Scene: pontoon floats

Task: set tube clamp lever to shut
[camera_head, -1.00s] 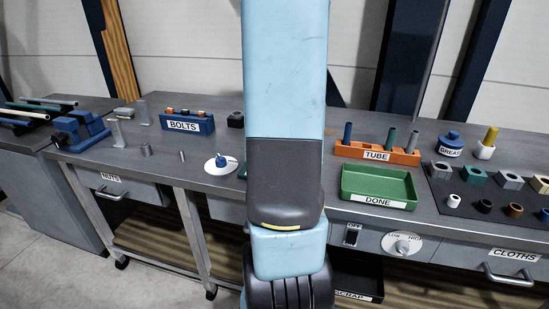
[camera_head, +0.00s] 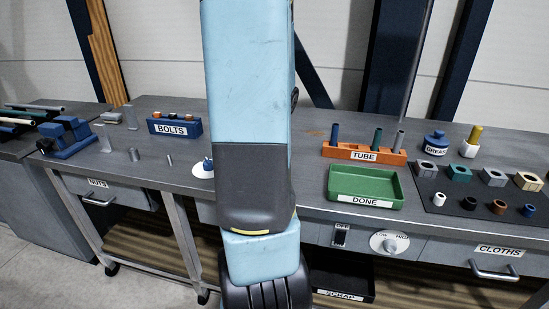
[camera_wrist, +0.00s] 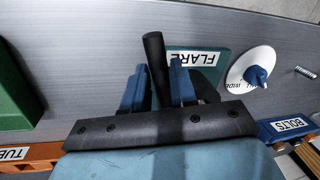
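In the wrist view a teal block with a FLARE label (camera_wrist: 207,57) lies on the grey bench. A dark round lever (camera_wrist: 153,48) rises beside its left end; I take it for the tube clamp lever. My gripper (camera_wrist: 160,75) has its two blue fingers either side of this lever, close against it, with hardly any gap showing. It looks shut on the lever. The lever's lower end and pivot are hidden behind the fingers and the gripper's dark body. In the head view my arm hides the clamp, the lever and the gripper.
A white dial with a blue knob (camera_wrist: 257,76) sits to the right of the block in the wrist view. The blue BOLTS rack (camera_head: 175,127), orange TUBE rack (camera_head: 364,152) and green DONE tray (camera_head: 365,184) stand on the bench around my arm.

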